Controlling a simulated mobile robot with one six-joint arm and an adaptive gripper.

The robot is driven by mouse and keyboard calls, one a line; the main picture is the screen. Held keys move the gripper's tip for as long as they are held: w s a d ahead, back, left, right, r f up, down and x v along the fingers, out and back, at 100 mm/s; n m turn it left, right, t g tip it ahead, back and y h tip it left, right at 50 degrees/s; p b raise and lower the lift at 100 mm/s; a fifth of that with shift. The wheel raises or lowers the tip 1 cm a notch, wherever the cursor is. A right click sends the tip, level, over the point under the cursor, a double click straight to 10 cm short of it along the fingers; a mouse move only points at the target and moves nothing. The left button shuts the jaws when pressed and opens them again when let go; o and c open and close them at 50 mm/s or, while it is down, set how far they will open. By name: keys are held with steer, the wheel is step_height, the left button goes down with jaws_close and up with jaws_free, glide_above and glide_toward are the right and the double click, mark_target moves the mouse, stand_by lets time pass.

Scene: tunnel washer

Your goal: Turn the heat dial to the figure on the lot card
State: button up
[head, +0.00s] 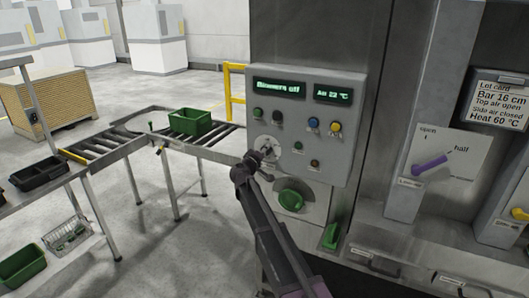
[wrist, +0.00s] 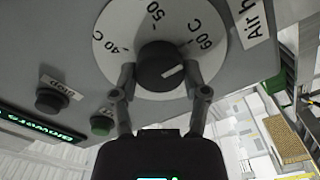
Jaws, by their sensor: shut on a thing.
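The heat dial (wrist: 162,66) is a black knob on a white disc (wrist: 107,62) marked 40 C, 50 and 60 C in the wrist view. Its white mark points right and slightly up in that view, to the 60 C side; I cannot tell whether it lines up exactly. My gripper (wrist: 161,78) has one finger on each side of the knob and is shut on it. In the head view my gripper (head: 264,156) partly covers the dial disc (head: 267,143). The lot card (head: 500,100) at the right reads Bar 16 cm, Top air open, Side air closed, Heat 60 °C.
The control panel (head: 345,150) has several coloured buttons and displays reading "Blowers off" and "Air 22 °C". A large green knob (head: 291,196) is below the dial. A purple lever (head: 430,166) is at right. A roller conveyor (head: 100,150) with a green crate (head: 190,122) is at left.

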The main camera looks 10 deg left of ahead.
steer(key=o, duration=1.1)
steer(key=shift+w, duration=0.1)
steer(key=shift+o, duration=0.2)
steer(key=v, duration=1.2)
steer(key=shift+d, duration=0.1)
